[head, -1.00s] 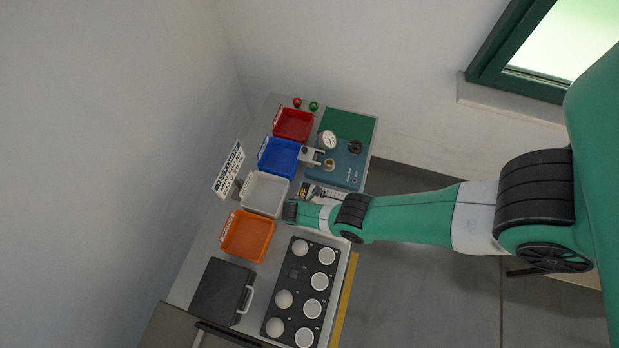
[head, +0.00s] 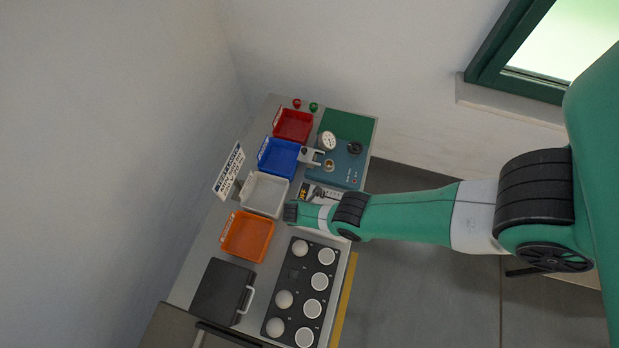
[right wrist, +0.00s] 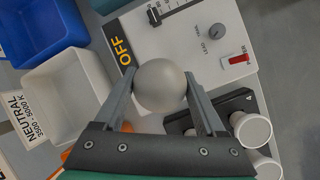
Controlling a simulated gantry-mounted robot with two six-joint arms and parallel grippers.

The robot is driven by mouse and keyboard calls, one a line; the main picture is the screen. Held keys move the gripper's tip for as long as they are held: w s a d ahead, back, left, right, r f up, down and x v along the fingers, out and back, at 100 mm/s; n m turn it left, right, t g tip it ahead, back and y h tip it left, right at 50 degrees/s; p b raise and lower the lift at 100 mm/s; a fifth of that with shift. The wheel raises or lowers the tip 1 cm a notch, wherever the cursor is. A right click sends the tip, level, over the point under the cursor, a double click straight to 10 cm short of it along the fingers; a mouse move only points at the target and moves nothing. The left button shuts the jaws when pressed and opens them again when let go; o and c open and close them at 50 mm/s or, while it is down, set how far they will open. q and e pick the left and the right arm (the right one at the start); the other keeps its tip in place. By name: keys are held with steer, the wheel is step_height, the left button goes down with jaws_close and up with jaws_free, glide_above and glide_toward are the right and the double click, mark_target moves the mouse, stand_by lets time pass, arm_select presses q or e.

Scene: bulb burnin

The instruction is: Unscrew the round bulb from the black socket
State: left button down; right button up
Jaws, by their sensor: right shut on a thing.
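My right gripper (right wrist: 160,84) is shut on a round, frosted white bulb (right wrist: 161,86), with one finger on each side of the globe. In the head view my right gripper (head: 290,212) is over the table, between the white bin and the bulb rack. The bulb's base is hidden behind its globe. I cannot see the black socket, so I cannot tell whether the bulb is still seated in it. My left gripper is out of view.
The white bin (head: 266,194) marked NEUTRAL is close by, with the blue bin (head: 279,157) and orange bin (head: 248,236) on either side. A black rack (head: 293,274) holds several white bulbs. A pale panel (right wrist: 192,50) with OFF lettering and a red switch (right wrist: 238,59) lies near the bulb.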

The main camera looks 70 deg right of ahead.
steer(key=n+t+p, duration=0.1)
steer(key=n, duration=0.1)
steer(key=n+t+p, duration=0.1)
steer(key=n, duration=0.2)
steer(key=shift+s+r+p, duration=0.2)
steer(key=shift+r+p, duration=0.1)
steer(key=shift+r, duration=0.1)
steer(key=n+t, duration=0.1)
steer(key=n, duration=0.1)
steer(key=shift+f+n+y+p, duration=0.1)
steer(key=shift+n+y+p, duration=0.2)
steer(key=shift+p, duration=0.1)
steer(key=n+t, duration=0.1)
steer(key=n, duration=0.2)
steer(key=shift+w+f+y+p, duration=0.15)
steer(key=shift+y+p, duration=0.2)
steer(key=shift+y, duration=0.05)
steer(key=shift+f+n+t, duration=0.1)
steer(key=shift+n+t, duration=0.2)
steer(key=shift+n, duration=0.5)
steer(key=shift+n+t+y, duration=0.3)
steer(key=shift+n+y, duration=0.2)
steer(key=shift+n, duration=0.3)
steer(key=o, duration=1.2)
steer(key=shift+w, duration=0.1)
steer(key=shift+o, duration=0.2)
